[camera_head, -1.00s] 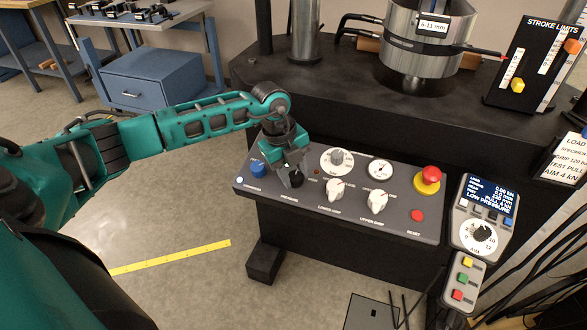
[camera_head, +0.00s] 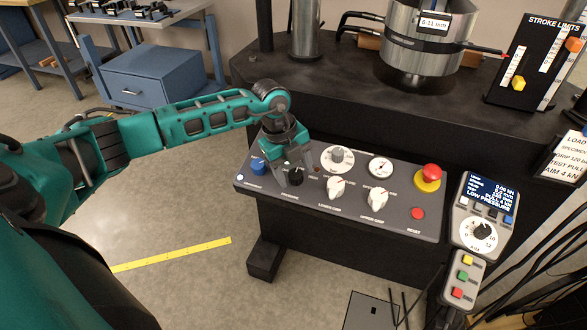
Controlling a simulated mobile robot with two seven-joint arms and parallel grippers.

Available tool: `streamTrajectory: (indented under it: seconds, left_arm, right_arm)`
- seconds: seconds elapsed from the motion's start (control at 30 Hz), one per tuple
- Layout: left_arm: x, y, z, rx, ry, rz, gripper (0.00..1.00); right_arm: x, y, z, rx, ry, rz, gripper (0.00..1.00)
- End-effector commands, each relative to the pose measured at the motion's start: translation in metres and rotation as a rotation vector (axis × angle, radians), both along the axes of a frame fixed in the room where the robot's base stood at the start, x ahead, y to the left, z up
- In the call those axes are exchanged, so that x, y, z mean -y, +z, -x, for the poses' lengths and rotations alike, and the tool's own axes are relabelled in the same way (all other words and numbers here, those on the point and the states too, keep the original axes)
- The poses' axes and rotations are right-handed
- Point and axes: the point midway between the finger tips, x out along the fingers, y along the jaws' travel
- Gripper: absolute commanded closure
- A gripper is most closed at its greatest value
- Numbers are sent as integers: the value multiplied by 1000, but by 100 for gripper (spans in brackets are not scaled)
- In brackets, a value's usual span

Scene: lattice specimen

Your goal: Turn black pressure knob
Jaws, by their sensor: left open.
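The black pressure knob (camera_head: 295,176) sits on the grey control panel (camera_head: 389,217), in its left part, between the blue knob (camera_head: 258,167) and the white lower-grip knob (camera_head: 336,188). My left gripper (camera_head: 294,169) comes down from above right at the black knob. Its fingers are open and spread to either side of the knob. Whether they touch it cannot be told. The display on the handset (camera_head: 491,195) reads "LOW PRESSURE". My right gripper is not in view.
A second white knob (camera_head: 376,199), a red button (camera_head: 417,213) and a red-and-yellow emergency stop (camera_head: 428,178) are on the panel's right. A metal cylinder (camera_head: 428,35) stands on the black machine table.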

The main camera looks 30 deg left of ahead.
Motion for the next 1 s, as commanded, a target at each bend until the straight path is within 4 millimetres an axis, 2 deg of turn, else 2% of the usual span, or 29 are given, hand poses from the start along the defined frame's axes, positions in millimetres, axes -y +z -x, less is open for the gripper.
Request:
streamTrajectory:
  seconds: [0.17,0.5,0.6,0.8,1.0]
  left_arm:
    - [-3,18,1,4,1,0,37]
    - [-16,90,11,6,1,0,37]
    - [-20,106,14,4,1,-1,37]
    - [-23,124,17,2,0,-1,37]
    - [-23,126,18,0,1,-1,37]
  right_arm:
    - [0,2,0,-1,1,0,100]
    - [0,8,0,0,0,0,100]
    - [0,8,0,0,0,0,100]
    - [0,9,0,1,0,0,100]
    - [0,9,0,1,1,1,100]
